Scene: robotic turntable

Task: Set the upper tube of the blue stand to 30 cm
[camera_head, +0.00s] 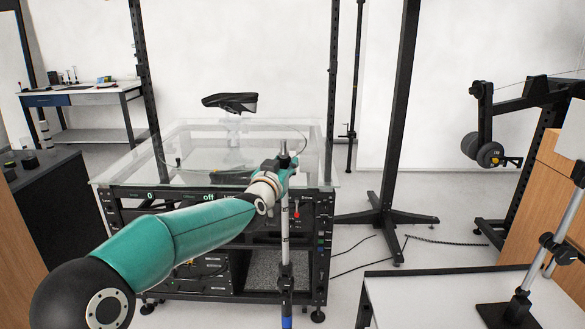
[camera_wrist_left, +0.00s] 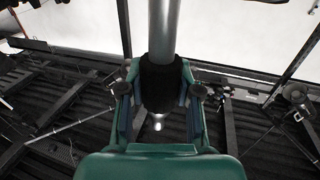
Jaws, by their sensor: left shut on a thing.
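The blue stand (camera_head: 287,322) rises in front of the glass-topped rack, its blue lower part cut off by the bottom edge of the head view. A black clamp (camera_head: 286,283) sits above the blue part, and the slim grey upper tube (camera_head: 285,235) with dark marks runs up from it. My left gripper (camera_head: 284,163) is at the top of this tube. In the left wrist view my left gripper (camera_wrist_left: 160,90) is shut around a black sleeve (camera_wrist_left: 160,75), with a grey tube (camera_wrist_left: 163,25) passing through it. I cannot read the height. My right gripper is not in view.
The rack with a glass top (camera_head: 130,175) stands right behind the stand. A white table (camera_head: 420,295) with another clamp stand (camera_head: 510,308) is at the lower right. A black post on a cross foot (camera_head: 385,215) stands behind, with cables on the floor.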

